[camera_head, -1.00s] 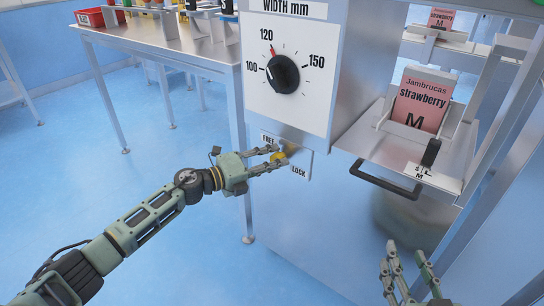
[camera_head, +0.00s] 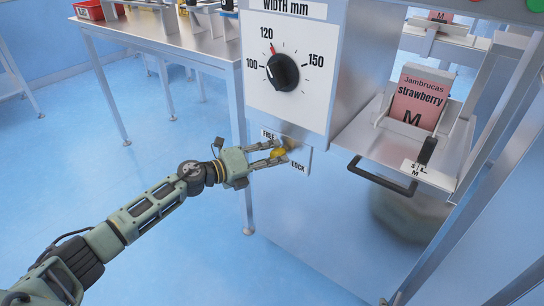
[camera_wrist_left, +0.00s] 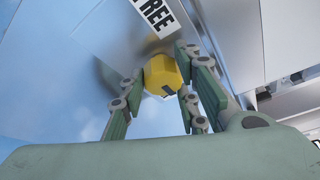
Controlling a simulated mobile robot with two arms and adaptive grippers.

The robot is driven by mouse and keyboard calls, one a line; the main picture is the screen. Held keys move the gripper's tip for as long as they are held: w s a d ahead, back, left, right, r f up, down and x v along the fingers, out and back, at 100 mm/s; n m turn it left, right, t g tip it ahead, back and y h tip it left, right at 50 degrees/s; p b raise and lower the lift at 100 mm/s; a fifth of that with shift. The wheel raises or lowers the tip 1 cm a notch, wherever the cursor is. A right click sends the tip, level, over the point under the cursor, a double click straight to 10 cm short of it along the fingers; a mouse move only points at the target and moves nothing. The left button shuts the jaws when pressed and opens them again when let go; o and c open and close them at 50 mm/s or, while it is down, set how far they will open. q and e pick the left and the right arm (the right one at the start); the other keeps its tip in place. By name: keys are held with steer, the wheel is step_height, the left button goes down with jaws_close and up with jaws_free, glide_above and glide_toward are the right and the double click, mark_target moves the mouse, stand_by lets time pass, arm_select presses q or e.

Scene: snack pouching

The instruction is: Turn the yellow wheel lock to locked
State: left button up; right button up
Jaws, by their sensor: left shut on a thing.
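The yellow wheel lock (camera_head: 278,153) is on the front of the machine, between the FREE label (camera_head: 269,134) at upper left and the LOCK label (camera_head: 298,167) at lower right. My left gripper (camera_head: 281,149) is shut on it. In the left wrist view the yellow wheel (camera_wrist_left: 160,73) sits between the fingers, with a dark notch on its lower edge and the FREE label (camera_wrist_left: 157,14) above. I cannot tell which label the wheel points to. Only a small tip of my right gripper (camera_head: 395,298) shows at the bottom edge of the head view.
Above the lock is a black width dial (camera_head: 283,72) with a red pointer near 120. To the right, a tray with a dark handle (camera_head: 382,178) juts out below a pink strawberry pouch (camera_head: 420,98). A metal table (camera_head: 160,42) stands behind at left. The floor at lower left is clear.

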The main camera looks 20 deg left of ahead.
arm_select(q)
steer(key=shift+a+f, duration=0.1)
steer(key=shift+f, duration=0.3)
steer(key=o, duration=1)
steer(key=shift+o, duration=0.2)
steer(key=shift+r, duration=0.15)
steer(key=v, duration=1.2)
